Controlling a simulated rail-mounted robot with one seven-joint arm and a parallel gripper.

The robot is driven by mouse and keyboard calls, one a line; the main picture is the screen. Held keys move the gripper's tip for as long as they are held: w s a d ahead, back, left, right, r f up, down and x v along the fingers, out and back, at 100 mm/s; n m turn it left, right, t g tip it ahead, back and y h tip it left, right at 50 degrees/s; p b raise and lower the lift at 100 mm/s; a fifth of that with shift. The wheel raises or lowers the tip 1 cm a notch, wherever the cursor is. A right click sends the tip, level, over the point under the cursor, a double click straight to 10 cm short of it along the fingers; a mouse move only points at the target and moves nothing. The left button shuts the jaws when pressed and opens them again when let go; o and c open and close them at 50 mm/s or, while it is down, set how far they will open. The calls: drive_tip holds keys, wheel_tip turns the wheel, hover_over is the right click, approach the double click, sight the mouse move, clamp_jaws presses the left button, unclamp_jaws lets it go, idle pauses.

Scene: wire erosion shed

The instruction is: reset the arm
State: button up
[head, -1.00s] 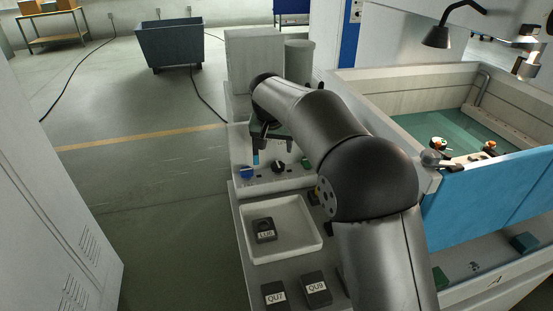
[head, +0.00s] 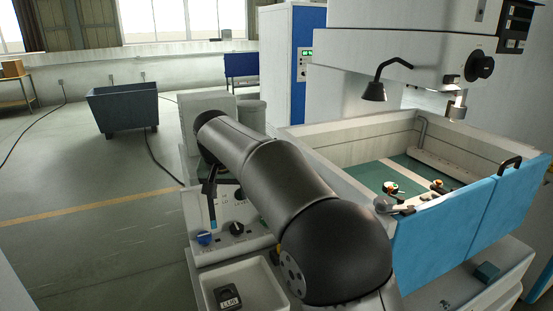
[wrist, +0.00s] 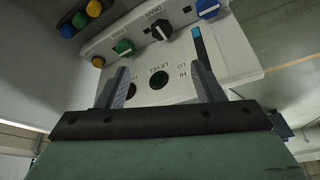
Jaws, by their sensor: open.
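My arm (head: 275,185) reaches forward over the machine's left side. My gripper (wrist: 161,84) is open and empty, its two fingers apart in the wrist view. In the head view my gripper (head: 211,186) shows only partly beneath the arm, above the grey control panel (head: 191,211). The same panel (wrist: 222,62) fills the middle of the wrist view. A dark strip with a blue part (wrist: 197,37) lies beside the right finger.
A white tray (head: 283,297) holding a black labelled block (head: 228,298) sits in front of the panel. To the right are an open tank (head: 345,150) with blue front doors (head: 440,222) and a lamp (head: 373,90) above. A grey bin (head: 124,110) stands on open floor.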

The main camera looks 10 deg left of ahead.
drive_tip(key=s+d+f+g, duration=0.1)
drive_tip(key=s+d, duration=0.4)
drive_tip(key=d, duration=0.7)
drive_tip(key=s+d+f+g, duration=0.15)
drive_tip(key=s+d, duration=0.25)
drive_tip(key=d, duration=0.8)
drive_tip(key=s+d+f, duration=0.3)
drive_tip(key=s+d, duration=0.1)
drive_tip(key=s, duration=0.3)
drive_tip(key=s+d+f+m+g, duration=0.1)
drive_tip(key=s+d+f, duration=0.3)
drive_tip(key=s, duration=0.4)
drive_tip(key=s+d+f, duration=0.4)
drive_tip(key=s+d, duration=0.2)
drive_tip(key=s, duration=0.1)
drive_tip(key=shift+s+m+h, duration=0.25)
drive_tip(key=shift+m+h, duration=0.05)
